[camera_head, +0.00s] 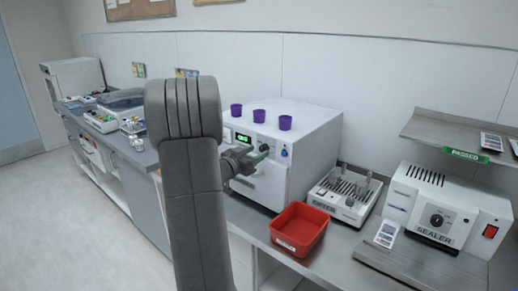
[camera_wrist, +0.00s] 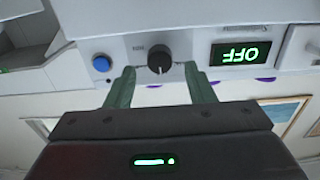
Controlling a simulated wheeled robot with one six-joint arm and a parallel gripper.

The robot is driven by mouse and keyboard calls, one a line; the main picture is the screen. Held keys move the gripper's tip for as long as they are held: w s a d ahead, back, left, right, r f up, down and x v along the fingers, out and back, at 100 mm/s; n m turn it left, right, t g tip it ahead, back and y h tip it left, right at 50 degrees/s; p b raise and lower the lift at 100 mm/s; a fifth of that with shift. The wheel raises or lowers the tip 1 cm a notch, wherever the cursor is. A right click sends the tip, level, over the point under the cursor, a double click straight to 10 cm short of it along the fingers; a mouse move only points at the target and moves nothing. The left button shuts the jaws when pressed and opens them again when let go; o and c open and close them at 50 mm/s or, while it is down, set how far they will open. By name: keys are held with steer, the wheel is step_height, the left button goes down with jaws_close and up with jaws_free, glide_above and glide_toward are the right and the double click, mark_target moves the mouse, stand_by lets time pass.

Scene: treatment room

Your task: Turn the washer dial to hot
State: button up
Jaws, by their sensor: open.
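The washer (camera_head: 310,132) is a white box on the counter with a front panel. Its black dial (camera_wrist: 159,59) has a pale pointer mark and sits between a blue button (camera_wrist: 102,63) and a green display (camera_wrist: 240,53) in the wrist view, which is upside down. The display reads OFF. My gripper (camera_wrist: 160,70) is open, with one green finger on each side of the dial and visible gaps to it. In the head view my gripper (camera_head: 252,157) is at the washer's front panel and partly covers the dial area.
Several purple cups (camera_head: 259,115) stand on top of the washer. A red bin (camera_head: 299,229) is on the counter in front, with a rack device (camera_head: 343,195) and a sealer (camera_head: 443,212) to the right. A metal shelf (camera_head: 465,128) hangs above the sealer.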

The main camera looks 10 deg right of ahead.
mark_target(264, 149)
steer(key=shift+x, duration=1.15)
steer(key=c, duration=1)
steer(key=shift+o, duration=0.2)
